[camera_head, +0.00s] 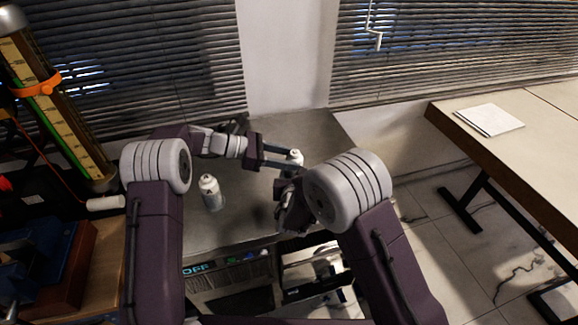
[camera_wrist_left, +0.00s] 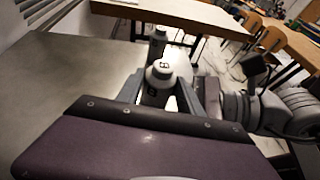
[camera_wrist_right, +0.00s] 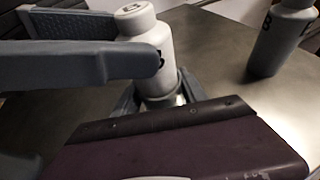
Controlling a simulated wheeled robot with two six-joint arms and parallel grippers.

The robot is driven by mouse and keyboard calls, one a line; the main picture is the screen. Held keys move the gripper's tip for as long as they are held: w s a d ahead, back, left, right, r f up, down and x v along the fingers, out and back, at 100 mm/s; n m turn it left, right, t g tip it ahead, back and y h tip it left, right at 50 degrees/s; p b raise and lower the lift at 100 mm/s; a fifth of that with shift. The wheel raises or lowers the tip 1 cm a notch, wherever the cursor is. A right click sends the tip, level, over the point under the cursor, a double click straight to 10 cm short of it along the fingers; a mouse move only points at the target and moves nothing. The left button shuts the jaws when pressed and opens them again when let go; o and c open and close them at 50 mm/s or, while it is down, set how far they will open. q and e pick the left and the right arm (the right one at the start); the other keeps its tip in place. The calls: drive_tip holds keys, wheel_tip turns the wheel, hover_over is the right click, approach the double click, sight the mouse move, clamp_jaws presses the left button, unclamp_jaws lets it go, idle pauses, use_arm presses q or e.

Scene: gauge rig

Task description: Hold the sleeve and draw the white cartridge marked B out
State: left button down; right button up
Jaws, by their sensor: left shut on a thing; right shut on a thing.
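The white cartridge marked B (camera_wrist_right: 152,45) stands upright, with a letter on its round top and one on its side. It also shows in the left wrist view (camera_wrist_left: 158,80) and the head view (camera_head: 295,155). My left gripper (camera_head: 283,158) is shut on its upper body. The grey sleeve (camera_wrist_right: 168,102) is around its lower end, partly hidden. My right gripper (camera_wrist_right: 160,98) is shut low down on the sleeve, under the left fingers. In the head view my right arm hides most of this grip. How far the cartridge sits in the sleeve I cannot tell.
A similar white bottle-shaped piece (camera_head: 210,193) stands on the grey table (camera_head: 235,222) at left. Another (camera_wrist_right: 283,35), with dark letters, stands beyond the held one. A tall gauge column (camera_head: 60,110) stands far left. A separate table (camera_head: 545,115) is at right.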

use_arm(q)
wheel_tip(320, 180, up, 8)
drive_tip(key=shift+f, duration=0.2)
use_arm(e)
drive_tip(key=o, duration=1.4)
drive_tip(key=v, duration=1.2)
